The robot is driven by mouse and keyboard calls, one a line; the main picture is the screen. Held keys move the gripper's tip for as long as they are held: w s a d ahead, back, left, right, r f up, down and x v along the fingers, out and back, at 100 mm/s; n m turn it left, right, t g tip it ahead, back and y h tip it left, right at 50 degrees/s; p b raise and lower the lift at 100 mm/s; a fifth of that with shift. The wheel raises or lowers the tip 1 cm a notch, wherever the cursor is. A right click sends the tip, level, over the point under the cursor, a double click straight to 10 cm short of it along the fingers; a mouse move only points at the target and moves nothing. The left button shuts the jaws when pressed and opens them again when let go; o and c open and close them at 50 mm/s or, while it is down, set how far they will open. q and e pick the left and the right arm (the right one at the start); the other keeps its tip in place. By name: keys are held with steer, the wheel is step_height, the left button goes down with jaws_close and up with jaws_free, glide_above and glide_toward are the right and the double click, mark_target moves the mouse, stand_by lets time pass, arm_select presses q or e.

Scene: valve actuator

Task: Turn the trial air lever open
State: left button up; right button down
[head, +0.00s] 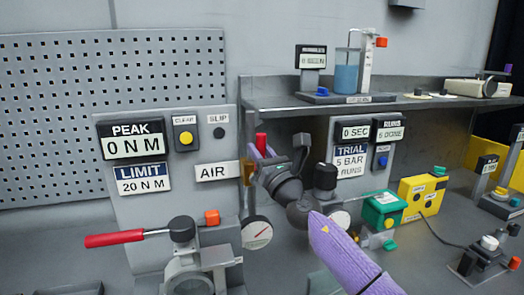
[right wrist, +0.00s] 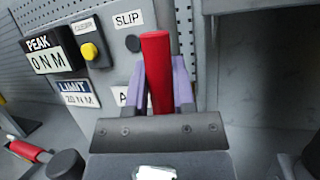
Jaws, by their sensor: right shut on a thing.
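The air lever has a red handle (head: 261,142) that stands upright just right of the AIR label (head: 217,171). My right gripper (head: 262,154) is shut on this handle. In the right wrist view the red handle (right wrist: 157,70) rises between the two purple fingers of my right gripper (right wrist: 158,85), with its top above them. The lever's pivot is mostly hidden by my gripper. A brass-coloured part (head: 248,172) shows beside it, above a round gauge (head: 257,232). My left gripper is not in view.
A torque panel reads PEAK 0 N M (head: 133,144). A separate long red handle (head: 114,239) sticks out left over the bench. A trial panel (head: 351,160), a green box (head: 384,208) and a yellow box (head: 423,197) stand to the right. A shelf (head: 290,103) overhangs behind my right arm.

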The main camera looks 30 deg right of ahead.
steer(key=shift+f, duration=0.1)
steer(key=shift+c, duration=2.2)
jaws_free()
steer(key=shift+s, duration=0.2)
steer(key=v, duration=0.9)
steer(key=shift+s, duration=0.2)
steer(key=shift+f, duration=0.2)
